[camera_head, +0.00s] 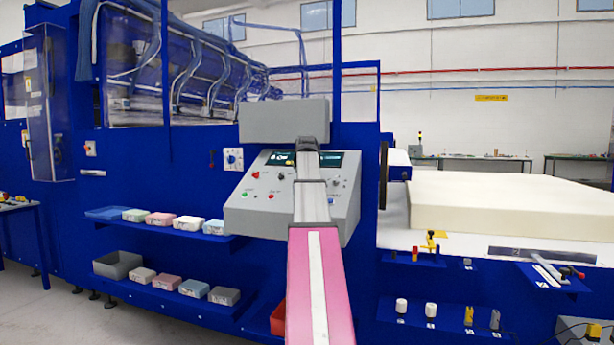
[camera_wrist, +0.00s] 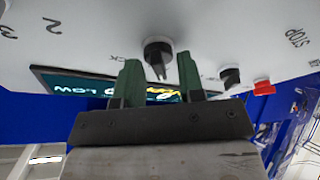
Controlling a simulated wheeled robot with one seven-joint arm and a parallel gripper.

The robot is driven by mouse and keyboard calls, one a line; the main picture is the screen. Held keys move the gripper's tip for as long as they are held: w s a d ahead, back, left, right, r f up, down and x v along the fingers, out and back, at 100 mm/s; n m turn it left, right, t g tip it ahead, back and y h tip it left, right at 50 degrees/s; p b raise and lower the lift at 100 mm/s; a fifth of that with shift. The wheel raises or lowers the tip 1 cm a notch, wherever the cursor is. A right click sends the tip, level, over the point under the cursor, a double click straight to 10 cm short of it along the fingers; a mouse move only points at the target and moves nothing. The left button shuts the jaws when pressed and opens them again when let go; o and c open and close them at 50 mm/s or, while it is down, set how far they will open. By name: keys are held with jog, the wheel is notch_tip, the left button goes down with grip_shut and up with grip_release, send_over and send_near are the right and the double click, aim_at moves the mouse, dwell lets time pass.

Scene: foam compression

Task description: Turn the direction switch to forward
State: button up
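The grey control panel (camera_head: 255,205) stands in front of the blue machine, with its middle hidden behind my arm in the head view. In the wrist view, which shows the panel upside down, a black rotary knob (camera_wrist: 157,46) sits on the light panel face. My gripper (camera_wrist: 160,66) is open, with its two green fingers apart on either side of the knob's lower part in the picture. I cannot tell whether they touch it. The knob's label is mostly hidden by a finger, so I cannot read which switch it is or its setting.
Beside it on the panel are a smaller black knob (camera_wrist: 230,75) and a red button (camera_wrist: 264,88) near the STOP lettering. A lit display (camera_wrist: 75,84) lies behind the fingers. A white foam block (camera_head: 500,200) rests on the machine bed at right.

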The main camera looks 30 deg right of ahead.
jog(key=v, duration=1)
jog(key=shift+s+a+r, duration=0.15)
jog(key=shift+s, duration=0.1)
